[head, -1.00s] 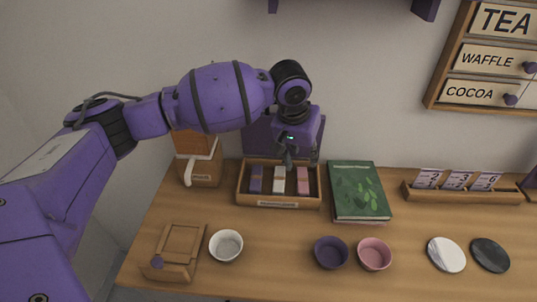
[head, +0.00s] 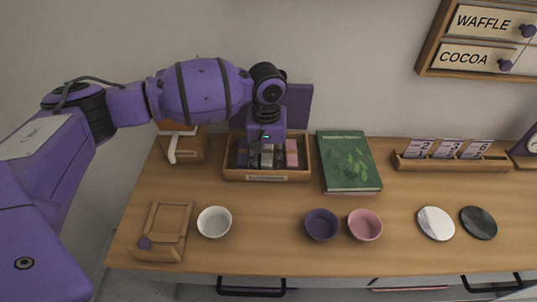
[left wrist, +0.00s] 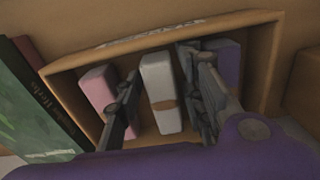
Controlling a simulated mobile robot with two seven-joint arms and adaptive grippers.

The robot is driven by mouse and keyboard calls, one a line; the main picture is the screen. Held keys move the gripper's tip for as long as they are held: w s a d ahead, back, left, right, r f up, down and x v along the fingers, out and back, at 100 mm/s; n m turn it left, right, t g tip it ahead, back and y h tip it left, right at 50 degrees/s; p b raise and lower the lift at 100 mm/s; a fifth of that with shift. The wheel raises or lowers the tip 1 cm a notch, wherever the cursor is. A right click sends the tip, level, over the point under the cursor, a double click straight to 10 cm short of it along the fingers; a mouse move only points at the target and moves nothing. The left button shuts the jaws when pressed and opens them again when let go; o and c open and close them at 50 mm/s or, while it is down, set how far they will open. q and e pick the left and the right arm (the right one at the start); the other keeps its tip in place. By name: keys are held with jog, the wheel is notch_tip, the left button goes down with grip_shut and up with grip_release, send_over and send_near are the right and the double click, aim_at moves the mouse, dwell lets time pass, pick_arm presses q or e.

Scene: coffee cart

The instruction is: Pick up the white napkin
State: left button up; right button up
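The white napkin (left wrist: 160,88) is a pale folded block standing in the middle of a wooden tray (left wrist: 65,75), which also shows in the head view (head: 235,176). A pink napkin (left wrist: 98,88) is on one side of it and a purple napkin (left wrist: 226,62) on the other. My left gripper (head: 266,160) points down into the tray. In the left wrist view its open fingers (left wrist: 160,100) stand on either side of the white napkin. They look apart from it, though contact is hard to judge. My right gripper is not in view.
A green book (head: 348,162) lies right of the tray. A wooden box (head: 186,148) with a white strip is left of it. White (head: 214,222), purple (head: 322,225) and pink (head: 365,225) cups stand in front. The counter between tray and cups is clear.

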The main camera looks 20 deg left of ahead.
pick_arm(q)
jog(key=c, duration=0.7)
jog(key=shift+w, duration=0.1)
